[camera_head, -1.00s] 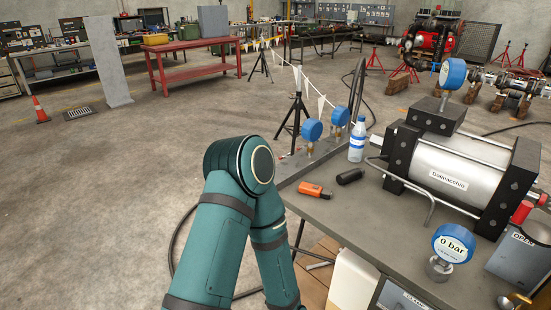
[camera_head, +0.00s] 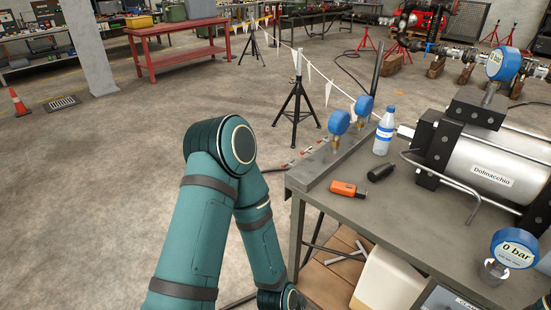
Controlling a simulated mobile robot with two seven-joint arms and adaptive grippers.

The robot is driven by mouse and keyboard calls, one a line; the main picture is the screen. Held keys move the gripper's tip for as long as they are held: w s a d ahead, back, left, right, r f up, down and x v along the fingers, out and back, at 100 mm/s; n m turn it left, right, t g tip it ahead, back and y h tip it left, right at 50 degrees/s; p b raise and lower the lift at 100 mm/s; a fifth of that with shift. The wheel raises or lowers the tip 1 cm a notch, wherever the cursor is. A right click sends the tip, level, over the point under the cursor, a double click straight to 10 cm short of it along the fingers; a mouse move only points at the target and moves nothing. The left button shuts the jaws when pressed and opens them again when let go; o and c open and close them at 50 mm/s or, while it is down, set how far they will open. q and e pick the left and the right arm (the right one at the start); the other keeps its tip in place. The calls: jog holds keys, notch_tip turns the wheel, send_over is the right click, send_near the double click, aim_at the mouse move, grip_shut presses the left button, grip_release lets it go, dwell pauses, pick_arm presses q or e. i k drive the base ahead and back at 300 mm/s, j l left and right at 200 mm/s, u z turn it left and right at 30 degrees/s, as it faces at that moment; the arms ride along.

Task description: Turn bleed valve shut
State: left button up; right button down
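No part in view is marked as the bleed valve, and I cannot tell which fitting it is. A round blue gauge (camera_head: 515,249) reading "0 bar" stands on a small metal fitting (camera_head: 494,271) at the bench's right front. Two blue-capped fittings (camera_head: 339,122) (camera_head: 364,106) stand on the bench's left edge rail. A silver cylinder labelled "Dolmacchio" (camera_head: 497,160) with black end blocks lies on the bench, with another blue gauge (camera_head: 503,63) above it. One teal arm of mine rises from the bottom and bends back down. Neither gripper is in view.
The grey bench (camera_head: 420,215) carries an orange tool (camera_head: 347,189), a black cylindrical piece (camera_head: 380,172) and a bottle (camera_head: 384,132). A pale container (camera_head: 388,283) sits below its front edge. A black tripod (camera_head: 297,100) stands behind the bench. Floor on the left is open.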

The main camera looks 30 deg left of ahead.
aim_at(289, 162)
jog(key=i+j, duration=0.1)
jog(key=j, duration=1.8)
